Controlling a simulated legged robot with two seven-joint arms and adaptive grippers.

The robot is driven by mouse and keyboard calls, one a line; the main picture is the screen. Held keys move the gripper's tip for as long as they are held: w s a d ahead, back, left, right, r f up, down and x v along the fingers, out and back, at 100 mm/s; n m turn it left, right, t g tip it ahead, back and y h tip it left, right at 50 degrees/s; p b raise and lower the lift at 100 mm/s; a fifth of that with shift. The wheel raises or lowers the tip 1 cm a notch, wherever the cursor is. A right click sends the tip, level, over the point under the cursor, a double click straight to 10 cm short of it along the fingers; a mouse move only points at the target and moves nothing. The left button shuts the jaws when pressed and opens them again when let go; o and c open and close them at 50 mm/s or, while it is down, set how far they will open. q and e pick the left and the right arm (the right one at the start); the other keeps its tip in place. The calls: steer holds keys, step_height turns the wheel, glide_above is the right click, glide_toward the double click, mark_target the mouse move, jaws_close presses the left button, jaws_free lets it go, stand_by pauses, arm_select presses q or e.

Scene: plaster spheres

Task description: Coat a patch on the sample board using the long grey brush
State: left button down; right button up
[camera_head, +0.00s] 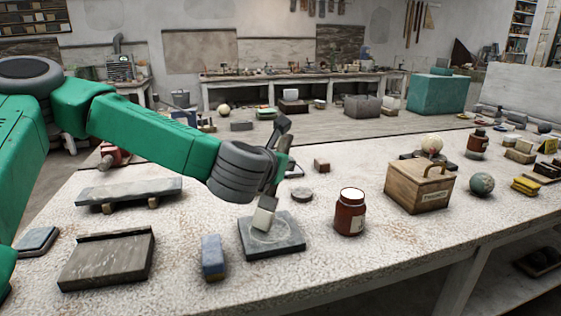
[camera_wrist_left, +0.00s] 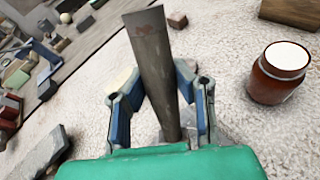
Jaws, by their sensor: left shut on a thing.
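My left gripper (camera_head: 275,172) is shut on the long grey brush, whose dark handle end (camera_head: 283,124) rises above the fingers. In the left wrist view the brush (camera_wrist_left: 153,65) runs as a long grey bar between the two fingers of the left gripper (camera_wrist_left: 160,100). Its pale block-like lower end (camera_head: 264,214) is over the sample board (camera_head: 290,246), a dark square slab with a pale rounded patch on top. The lower end seems to meet the patch, but I cannot tell if it touches. My right gripper is not in view.
A brown jar (camera_head: 350,214) stands right of the board, and a blue-grey block (camera_head: 213,257) lies left of it. A grey disc (camera_head: 302,194) lies behind. A wooden crate (camera_head: 418,188) stands farther right. A wooden tray (camera_head: 108,258) lies at front left. The table front is clear.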

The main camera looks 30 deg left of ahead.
arm_select(q)
steer(key=shift+w+a, duration=1.35)
steer(key=shift+a, duration=0.25)
steer(key=shift+s+d+b, duration=0.35)
steer(key=shift+s+d, duration=1.15)
steer(key=shift+d, duration=0.25)
steer(key=shift+w, duration=0.1)
steer(key=w+a, duration=0.2)
steer(key=a, duration=0.1)
steer(key=shift+w+a, duration=0.25)
steer(key=shift+w, duration=0.15)
steer(key=shift+d, duration=0.1)
steer(key=shift+s+d+r+p, duration=0.5)
steer(key=shift+s+d+r, duration=0.2)
steer(key=shift+s+d, duration=0.1)
